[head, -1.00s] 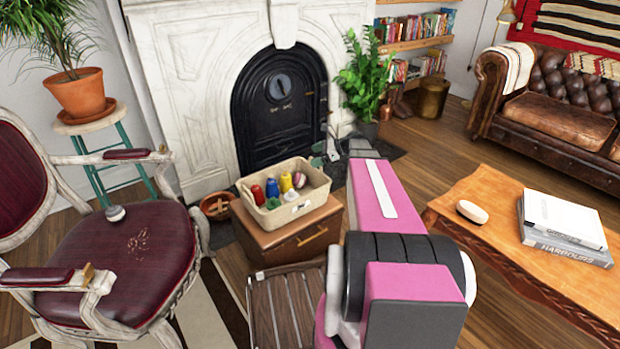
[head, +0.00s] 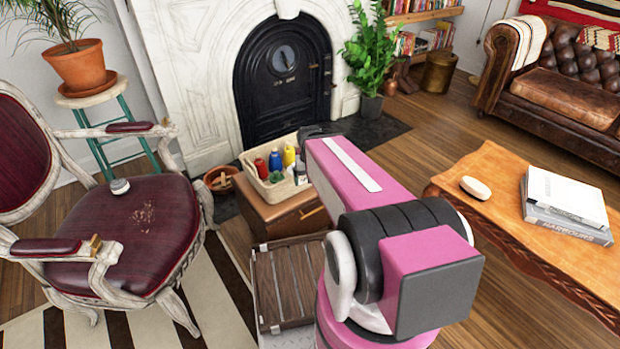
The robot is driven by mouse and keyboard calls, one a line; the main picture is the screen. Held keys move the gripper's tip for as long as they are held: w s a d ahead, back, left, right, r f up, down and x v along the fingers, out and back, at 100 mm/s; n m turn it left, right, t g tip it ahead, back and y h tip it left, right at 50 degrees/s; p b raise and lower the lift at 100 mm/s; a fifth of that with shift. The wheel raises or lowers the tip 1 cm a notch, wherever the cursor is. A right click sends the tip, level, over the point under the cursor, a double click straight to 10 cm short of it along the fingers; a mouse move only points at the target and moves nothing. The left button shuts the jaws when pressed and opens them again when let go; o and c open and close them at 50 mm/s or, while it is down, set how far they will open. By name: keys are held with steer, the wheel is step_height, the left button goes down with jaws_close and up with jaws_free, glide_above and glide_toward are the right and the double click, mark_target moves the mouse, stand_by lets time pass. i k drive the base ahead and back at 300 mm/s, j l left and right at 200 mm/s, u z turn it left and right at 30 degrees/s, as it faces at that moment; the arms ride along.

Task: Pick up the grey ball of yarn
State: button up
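I cannot make out a grey ball of yarn for certain. A cream basket (head: 291,197) on a small wooden cabinet (head: 285,214) holds red, blue and yellow bottle-like items and a green item (head: 276,177). My pink arm hides its right part. A small round grey-and-white object (head: 120,186) lies on the red armchair seat (head: 150,225); I cannot tell whether it is yarn. My gripper is hidden behind my own pink arm, which reaches toward the basket.
A wooden coffee table (head: 455,178) with a white oval object (head: 476,187) and books (head: 565,197) stands at right. A slatted wooden item (head: 285,285) lies in front of the cabinet. A terracotta bowl (head: 219,179) sits beside the cabinet. Floor is clear toward the sofa (head: 560,80).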

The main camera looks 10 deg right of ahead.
mark_target(119, 186)
steer(key=k+j+u, duration=0.1)
steer(key=j+u, duration=0.15)
steer(key=u, duration=0.15)
steer(key=j+u, duration=0.25)
steer(key=u, duration=0.2)
steer(key=j+u, duration=0.4)
steer(key=k+l, duration=0.05)
steer(key=l, duration=0.05)
